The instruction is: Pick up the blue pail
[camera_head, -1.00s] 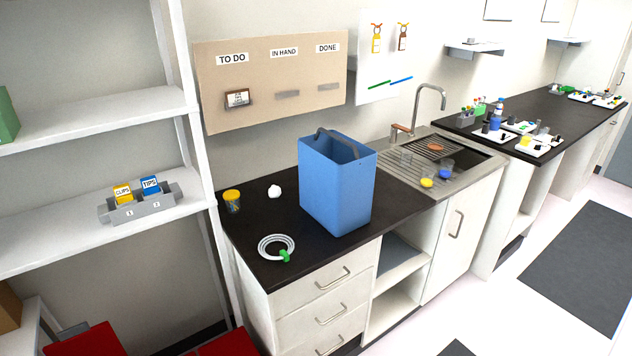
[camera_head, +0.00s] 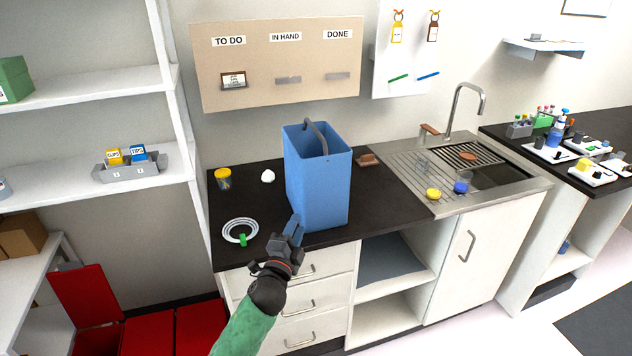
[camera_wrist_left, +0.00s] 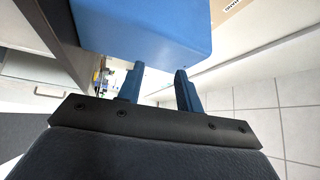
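The blue pail (camera_head: 318,180) stands upright on the black counter, with its dark grey handle (camera_head: 315,132) raised above the rim. My left gripper (camera_head: 296,228) is in front of the pail's lower front side, low near the counter's front edge. In the left wrist view the two fingers (camera_wrist_left: 158,88) are apart with nothing between them, and the pail (camera_wrist_left: 150,30) fills the upper part just beyond their tips. I cannot tell whether a fingertip touches the pail. My right gripper is not in view.
A white coiled ring with a green clip (camera_head: 240,231), a yellow-lidded jar (camera_head: 223,178) and a white lump (camera_head: 268,176) lie left of the pail. A brown block (camera_head: 368,160) and the sink (camera_head: 492,172) are to its right. Drawers are below; a shelf (camera_head: 90,185) stands left.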

